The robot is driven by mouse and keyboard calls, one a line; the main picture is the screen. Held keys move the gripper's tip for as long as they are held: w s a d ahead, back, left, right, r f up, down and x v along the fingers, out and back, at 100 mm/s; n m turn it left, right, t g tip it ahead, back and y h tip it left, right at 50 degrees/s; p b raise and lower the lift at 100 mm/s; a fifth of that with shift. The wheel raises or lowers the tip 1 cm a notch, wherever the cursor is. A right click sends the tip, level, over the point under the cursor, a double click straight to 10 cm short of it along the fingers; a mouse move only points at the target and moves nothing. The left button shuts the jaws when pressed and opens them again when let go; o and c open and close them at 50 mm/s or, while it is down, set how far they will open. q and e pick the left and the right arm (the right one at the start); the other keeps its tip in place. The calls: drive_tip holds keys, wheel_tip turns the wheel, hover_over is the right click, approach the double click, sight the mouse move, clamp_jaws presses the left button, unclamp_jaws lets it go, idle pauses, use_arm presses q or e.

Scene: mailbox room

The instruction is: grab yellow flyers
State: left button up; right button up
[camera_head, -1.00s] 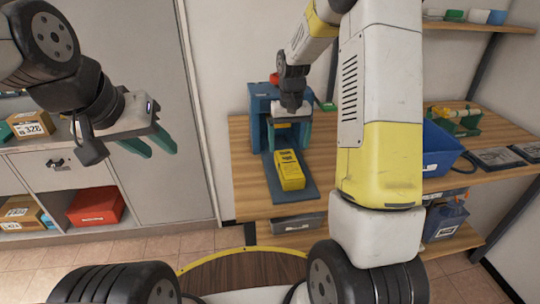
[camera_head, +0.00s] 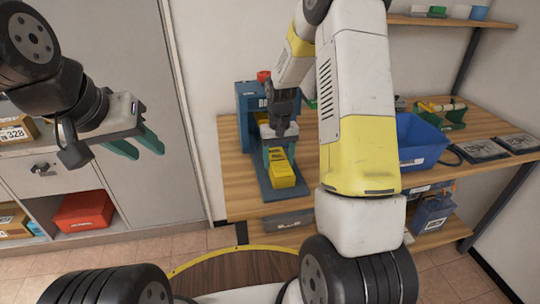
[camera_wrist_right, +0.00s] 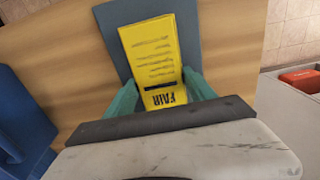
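The yellow flyers (camera_head: 283,176) lie as a stack on the dark blue-grey base of the blue stand (camera_head: 252,125) on the wooden table. In the right wrist view the flyers (camera_wrist_right: 153,50) show printed lines and the word "FAIR". My right gripper (camera_head: 278,152) is over the end of the stack nearer the stand's upright and hides that part. Its green fingers (camera_wrist_right: 163,92) are apart, one on each side of the flyers. I cannot tell whether they touch. My left gripper (camera_head: 138,145) is open and empty in the air at the left, away from the flyers.
A blue bin (camera_head: 421,143) and dark flat trays (camera_head: 480,149) are on the table at the right. A grey cabinet with a red box (camera_head: 86,210) is at the left. My right arm covers the middle of the head view.

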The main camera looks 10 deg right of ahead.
drive_tip(key=c, duration=1.1)
clamp_jaws()
drive_tip(key=shift+r, duration=0.15)
